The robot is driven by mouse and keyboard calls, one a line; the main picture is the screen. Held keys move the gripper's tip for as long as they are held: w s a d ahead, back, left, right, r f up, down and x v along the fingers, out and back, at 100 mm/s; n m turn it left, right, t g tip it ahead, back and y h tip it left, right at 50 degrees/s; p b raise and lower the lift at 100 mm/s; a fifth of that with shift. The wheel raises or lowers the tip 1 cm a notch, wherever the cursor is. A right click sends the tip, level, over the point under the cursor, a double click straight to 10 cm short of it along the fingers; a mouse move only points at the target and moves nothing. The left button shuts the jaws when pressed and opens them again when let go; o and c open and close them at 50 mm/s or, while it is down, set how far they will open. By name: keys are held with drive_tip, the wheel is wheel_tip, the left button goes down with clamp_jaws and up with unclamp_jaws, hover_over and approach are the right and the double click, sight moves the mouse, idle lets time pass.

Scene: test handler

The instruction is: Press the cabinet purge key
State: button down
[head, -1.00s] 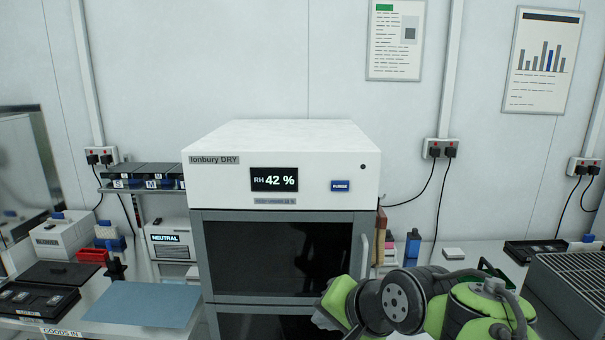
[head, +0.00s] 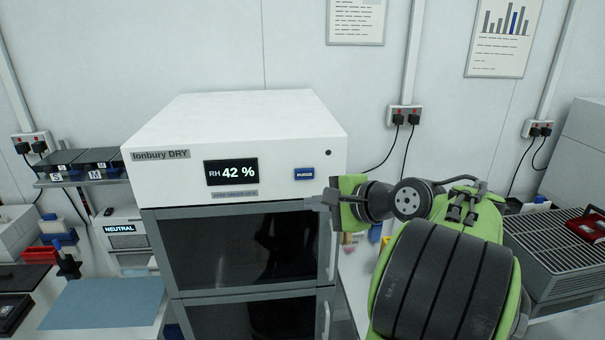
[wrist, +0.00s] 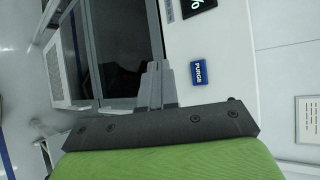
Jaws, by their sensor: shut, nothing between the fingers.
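The blue key marked PURGE (head: 304,174) is on the upper white front of the drying cabinet (head: 240,120), right of its display (head: 231,172), which reads RH 42 %. My gripper (head: 322,201) is shut and empty. In the head view its tip is just below and right of the key, close to the cabinet's front. In the wrist view the shut fingers (wrist: 157,82) point up the picture, and the purge key (wrist: 199,73) is to their right, apart from them. How far the fingertips are from the panel is hard to tell.
The cabinet's dark glass door (head: 240,250) with its upright handle (head: 332,250) lies below the key. A grey vented unit (head: 560,255) stands at the right. A blue mat (head: 100,305) and a NEUTRAL-labelled box (head: 122,238) are at the left.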

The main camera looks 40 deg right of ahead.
drive_tip(key=p, duration=0.3)
approach(295, 180)
drive_tip(key=w+a+f, duration=0.2)
drive_tip(key=w, duration=0.1)
drive_tip(key=shift+w+d+p, duration=0.3)
drive_tip(key=shift+d, duration=0.2)
drive_tip(key=shift+f, duration=0.1)
drive_tip(key=shift+w, duration=0.1)
idle(1.1)
drive_tip(key=shift+w+d+p, duration=0.1)
drive_tip(key=shift+p, duration=0.3)
drive_tip(key=shift+w+d, duration=0.15)
drive_tip(key=shift+w, duration=0.05)
